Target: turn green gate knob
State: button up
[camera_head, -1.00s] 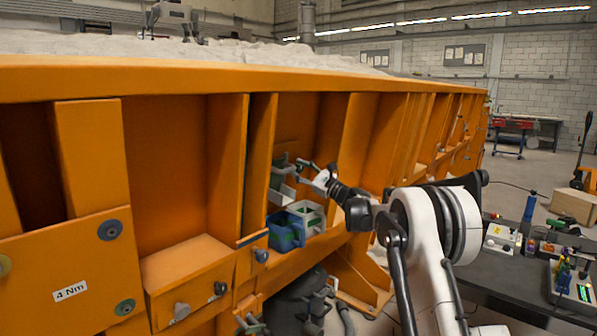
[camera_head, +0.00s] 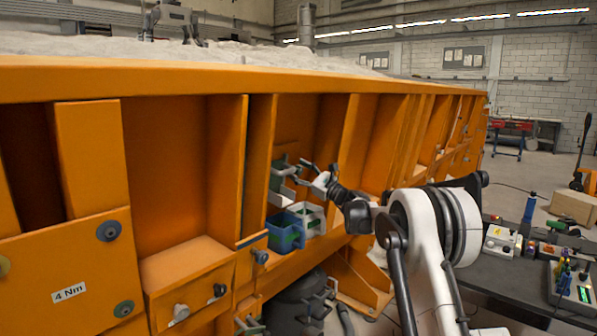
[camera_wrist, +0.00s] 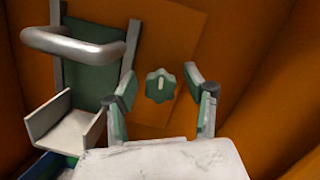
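A green gate knob (camera_wrist: 160,85) with a lobed rim and a pale line on its face shows in the wrist view, mounted on an orange panel. My gripper (camera_wrist: 158,84) is open, with its two fingers at the left and right of the knob and a gap on each side. I cannot tell how far the fingertips are from the panel. A green gate (camera_wrist: 88,72) in a grey frame, with a grey bar handle (camera_wrist: 75,43), is left of the knob. In the head view my gripper (camera_head: 306,168) reaches into an orange bay; the knob cannot be made out there.
A grey chute (camera_wrist: 68,125) is below the gate. A blue bin (camera_head: 285,232) and a grey-white bin (camera_head: 311,218) sit below my gripper. Orange ribs (camera_head: 335,150) wall the bay. A dark table (camera_head: 495,272) with devices stands at the right.

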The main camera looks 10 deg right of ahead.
jog(key=v, duration=1.2)
jog(key=shift+a, duration=0.1)
jog(key=s+a+r+n+g+h, duration=0.1)
jog(key=s+a+r+n+g, duration=0.15)
jog(key=s+a, duration=0.25)
jog(key=s+a+r+n+g+h, duration=0.1)
jog(key=s+a+n+g, duration=0.1)
jog(key=s+a+n, duration=0.25)
jog(key=s+a+f+n+g+h, duration=0.1)
jog(key=s+a+n+g+h, duration=0.3)
jog(key=s, duration=1.2)
jog(key=s+d+f+n+h, duration=0.2)
jog(key=s+f+n+h, duration=0.1)
jog(key=s, duration=0.7)
jog(key=s+d+f+n+h, duration=0.2)
jog(key=s+f, duration=0.4)
jog(key=s, duration=0.4)
jog(key=s+d+f+n+h, duration=0.2)
jog(key=s+n, duration=0.4)
jog(key=s, duration=0.5)
notch_tip(320, 180, down, 3)
jog(key=shift+r+h, duration=0.2)
jog(key=shift+h, duration=0.7)
